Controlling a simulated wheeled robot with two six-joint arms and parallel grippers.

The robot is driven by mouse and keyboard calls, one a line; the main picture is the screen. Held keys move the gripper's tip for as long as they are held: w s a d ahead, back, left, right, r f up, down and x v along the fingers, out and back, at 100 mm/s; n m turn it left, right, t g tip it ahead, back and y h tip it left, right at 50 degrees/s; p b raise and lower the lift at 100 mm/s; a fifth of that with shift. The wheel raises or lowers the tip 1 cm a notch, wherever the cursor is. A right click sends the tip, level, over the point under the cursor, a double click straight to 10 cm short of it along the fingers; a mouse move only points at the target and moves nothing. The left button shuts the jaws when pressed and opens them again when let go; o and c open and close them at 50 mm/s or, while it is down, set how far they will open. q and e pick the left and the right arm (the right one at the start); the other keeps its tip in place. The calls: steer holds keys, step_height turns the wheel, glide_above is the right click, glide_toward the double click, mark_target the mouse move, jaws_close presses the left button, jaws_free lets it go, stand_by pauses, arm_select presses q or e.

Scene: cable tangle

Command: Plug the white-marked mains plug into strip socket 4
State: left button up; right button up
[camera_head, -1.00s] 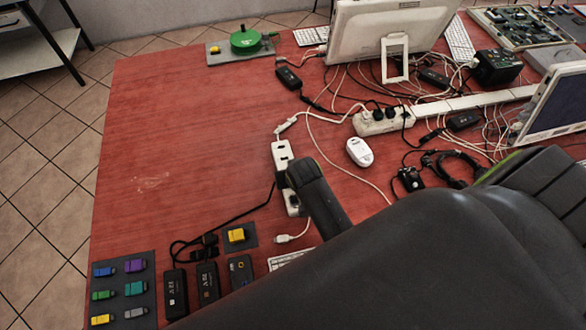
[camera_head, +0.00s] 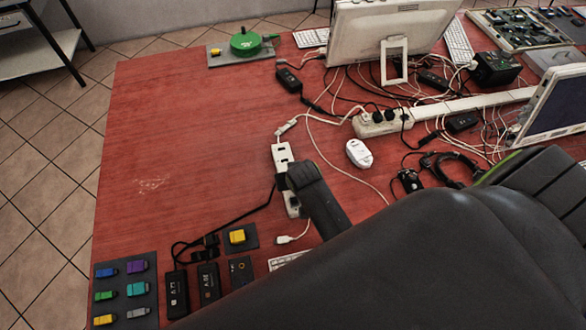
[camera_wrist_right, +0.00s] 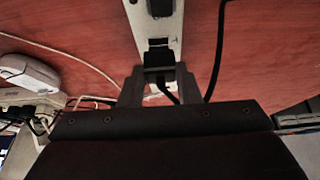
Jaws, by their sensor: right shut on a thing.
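The white power strip (camera_head: 283,153) lies lengthwise on the red table, its far end uncovered in the head view. My right gripper (camera_head: 284,180) is over its middle. In the right wrist view, the jaws of this gripper (camera_wrist_right: 158,82) are shut on a black plug (camera_wrist_right: 158,56), which is at the top face of the strip (camera_wrist_right: 176,32). I cannot tell whether its pins are in a socket. A black cable (camera_head: 245,215) runs from the gripper toward the front left. No white mark can be made out clearly. My left gripper is out of view.
Black adapters (camera_head: 177,293) and a grey tray (camera_head: 126,285) of coloured pieces are at the front left. A white mouse (camera_head: 359,153) and a second strip (camera_head: 383,122) with plugs and tangled cables are to the right. The table's left part is clear.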

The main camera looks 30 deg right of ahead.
steer(key=shift+f+b, duration=0.5)
steer(key=shift+f, duration=0.7)
stand_by(0.6)
steer(key=o, duration=1.1)
steer(key=shift+o, duration=0.2)
steer(key=shift+r, duration=0.1)
